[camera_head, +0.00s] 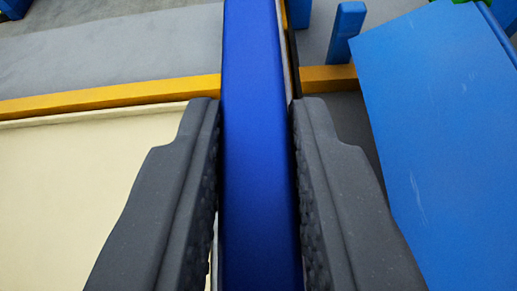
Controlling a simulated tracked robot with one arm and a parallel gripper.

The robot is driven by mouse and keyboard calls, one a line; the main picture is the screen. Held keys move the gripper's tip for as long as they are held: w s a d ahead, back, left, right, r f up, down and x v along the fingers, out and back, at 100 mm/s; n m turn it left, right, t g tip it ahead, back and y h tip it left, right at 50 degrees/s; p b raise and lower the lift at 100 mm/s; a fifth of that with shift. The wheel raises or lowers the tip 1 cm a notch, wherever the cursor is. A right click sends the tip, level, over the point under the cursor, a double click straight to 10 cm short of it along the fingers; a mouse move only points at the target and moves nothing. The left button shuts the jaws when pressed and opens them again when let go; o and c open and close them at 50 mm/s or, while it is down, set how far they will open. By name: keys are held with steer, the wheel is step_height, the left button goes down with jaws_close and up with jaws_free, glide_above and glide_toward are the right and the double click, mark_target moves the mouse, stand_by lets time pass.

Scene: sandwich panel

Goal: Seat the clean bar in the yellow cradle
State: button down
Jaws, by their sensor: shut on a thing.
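My gripper (256,112) is shut on a long, smooth blue bar (254,50). The bar runs up the middle of the picture between the two dark grey fingers, from the bottom edge to the top edge. No marks show on its visible face. A yellow strip (110,96) crosses behind the bar to the left, and a yellow piece (330,78) shows to its right. I cannot tell whether these belong to the yellow cradle. The far end of the bar is out of view.
A cream panel (70,190) fills the lower left. A large, lightly scratched blue panel (445,140) slants across the right side. A small blue post (345,32) stands beyond the right finger. Grey floor (130,50) shows at the upper left.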

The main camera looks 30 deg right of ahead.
steer(key=shift+f, duration=0.3)
stand_by(0.6)
steer(key=c, duration=1.2)
jaws_free()
steer(key=shift+s, duration=0.1)
steer(key=v, duration=1.3)
steer(key=shift+s+a, duration=0.2)
steer(key=w+a+r+n+t+y, duration=0.1)
steer(key=a+r+n+t+y, duration=0.15)
steer(key=a+r, duration=0.65)
steer(key=a+r+n+t+y, duration=0.1)
steer(key=a+r+n+y, duration=0.3)
steer(key=r, duration=0.8)
steer(key=s+r, duration=0.5)
steer(key=r, duration=0.6)
steer(key=s+d+r+n+t, duration=0.1)
steer(key=s+r, duration=0.5)
steer(key=r, duration=0.4)
steer(key=shift+s+r, duration=0.2)
steer(key=shift+r, duration=0.2)
